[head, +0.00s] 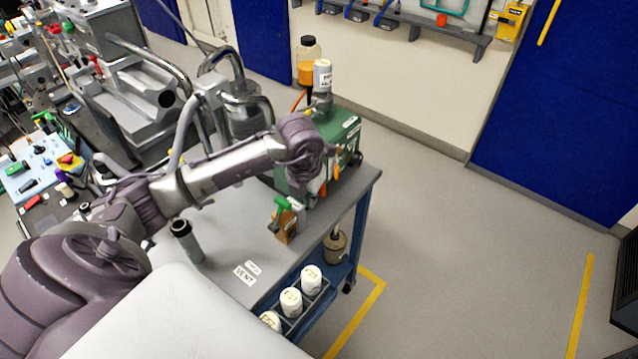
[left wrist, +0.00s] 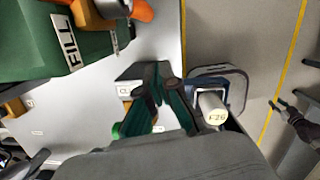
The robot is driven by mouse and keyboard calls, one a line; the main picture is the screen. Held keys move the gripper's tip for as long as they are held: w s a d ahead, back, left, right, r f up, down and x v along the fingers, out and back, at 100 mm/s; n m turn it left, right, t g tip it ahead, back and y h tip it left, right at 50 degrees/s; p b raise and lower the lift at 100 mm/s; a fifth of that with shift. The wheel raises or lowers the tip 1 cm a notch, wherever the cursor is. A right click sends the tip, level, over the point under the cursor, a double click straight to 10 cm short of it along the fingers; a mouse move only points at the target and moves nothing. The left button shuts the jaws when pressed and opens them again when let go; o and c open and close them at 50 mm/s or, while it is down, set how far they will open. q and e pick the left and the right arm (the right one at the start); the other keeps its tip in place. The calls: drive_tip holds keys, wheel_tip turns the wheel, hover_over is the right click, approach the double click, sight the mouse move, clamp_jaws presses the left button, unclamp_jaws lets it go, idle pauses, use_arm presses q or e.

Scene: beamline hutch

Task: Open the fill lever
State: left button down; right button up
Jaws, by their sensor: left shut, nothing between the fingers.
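A green unit (head: 338,140) stands at the far end of the bench. The left wrist view shows its green side with a white FILL label (left wrist: 67,42). An orange lever (left wrist: 140,10) juts out at the top edge there, beside an orange-brown part (left wrist: 95,14). In the head view an orange lever (head: 336,171) shows at the unit's front, partly covered by my arm. My left gripper (left wrist: 157,82) is shut and empty, its fingertips together, apart from the lever and below it in the wrist picture. My right gripper does not show in the head view.
A small brown block with a green handle (head: 284,221) stands near the unit. A dark cylinder (head: 187,241) and a VENT label (head: 244,273) are on the grey bench (head: 225,225). White jars (head: 291,301) sit on the lower shelf. Open floor lies to the right.

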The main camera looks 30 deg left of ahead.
sight(321, 192)
use_arm(q)
drive_tip(key=w, duration=0.1)
drive_tip(key=w+p, duration=0.1)
drive_tip(key=w+f, duration=0.1)
drive_tip(key=w, duration=0.1)
drive_tip(key=shift+a+p, duration=0.25)
drive_tip(key=shift+p, duration=0.1)
drive_tip(key=shift+f, duration=0.1)
drive_tip(key=t+b, duration=0.1)
drive_tip(key=b, duration=0.2)
drive_tip(key=shift+w, duration=0.5)
drive_tip(key=shift+a, duration=0.15)
